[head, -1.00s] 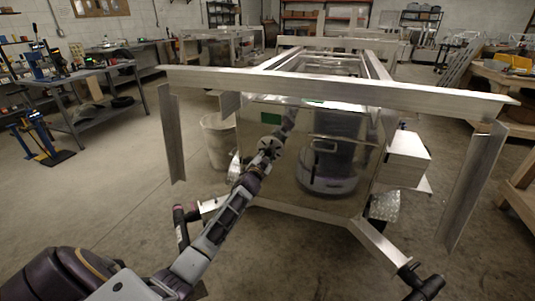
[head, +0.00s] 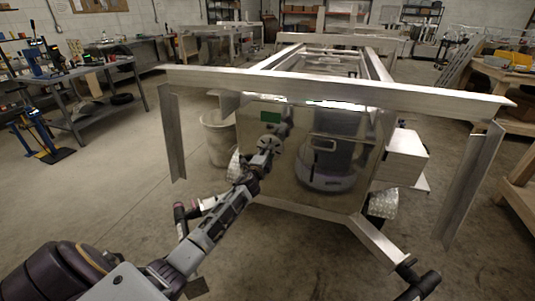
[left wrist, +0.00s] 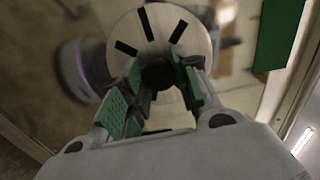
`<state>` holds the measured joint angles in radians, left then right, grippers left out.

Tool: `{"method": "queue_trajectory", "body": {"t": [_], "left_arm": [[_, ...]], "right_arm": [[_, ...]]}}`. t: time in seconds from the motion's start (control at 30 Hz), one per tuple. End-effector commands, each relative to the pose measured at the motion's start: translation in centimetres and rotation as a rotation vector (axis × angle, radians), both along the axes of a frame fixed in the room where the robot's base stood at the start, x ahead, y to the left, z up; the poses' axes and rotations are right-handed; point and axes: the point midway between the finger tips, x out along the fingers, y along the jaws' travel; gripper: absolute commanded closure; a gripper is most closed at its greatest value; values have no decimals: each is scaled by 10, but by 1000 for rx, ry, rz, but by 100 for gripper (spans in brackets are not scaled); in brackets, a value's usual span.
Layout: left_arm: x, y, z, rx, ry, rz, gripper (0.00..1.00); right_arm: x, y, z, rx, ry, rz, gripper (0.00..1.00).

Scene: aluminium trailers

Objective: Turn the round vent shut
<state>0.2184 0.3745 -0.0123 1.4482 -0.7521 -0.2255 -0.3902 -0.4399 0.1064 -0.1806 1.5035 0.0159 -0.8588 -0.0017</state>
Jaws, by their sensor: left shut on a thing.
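The round vent (head: 269,145) is a pale metal disc on the shiny front panel of the trailer. In the left wrist view the vent (left wrist: 150,32) shows dark radial slots and a dark knob (left wrist: 158,75) at its middle. My left gripper (head: 264,157) reaches the vent from the lower left. In the left wrist view the green-padded fingers of my left gripper (left wrist: 157,88) stand on either side of the knob and are shut on it. The fingers hide part of the disc's lower half. My right gripper is not in view.
The trailer's front panel (head: 290,185) is mirror-like and reflects my body. A metal crossbar (head: 340,91) runs above the vent. A grey bin (head: 217,140) stands left of the panel. The floor in front is mostly clear.

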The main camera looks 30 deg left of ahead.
Motion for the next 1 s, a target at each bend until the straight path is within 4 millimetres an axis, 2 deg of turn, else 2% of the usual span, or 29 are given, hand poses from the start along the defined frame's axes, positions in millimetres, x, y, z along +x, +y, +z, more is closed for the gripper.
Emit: {"method": "queue_trajectory", "body": {"t": [0.23,0.67,0.7,0.83,1.0], "left_arm": [[0,-1,-2,72,19,-2,93],[0,-1,-2,82,22,-2,93],[0,-1,-2,82,22,-2,66],[0,-1,-2,82,22,-2,49],[0,-1,-1,81,21,-1,48]], "right_arm": [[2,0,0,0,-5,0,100],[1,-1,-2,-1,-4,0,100],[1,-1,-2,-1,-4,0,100],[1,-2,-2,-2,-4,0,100],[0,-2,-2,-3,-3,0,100]]}}
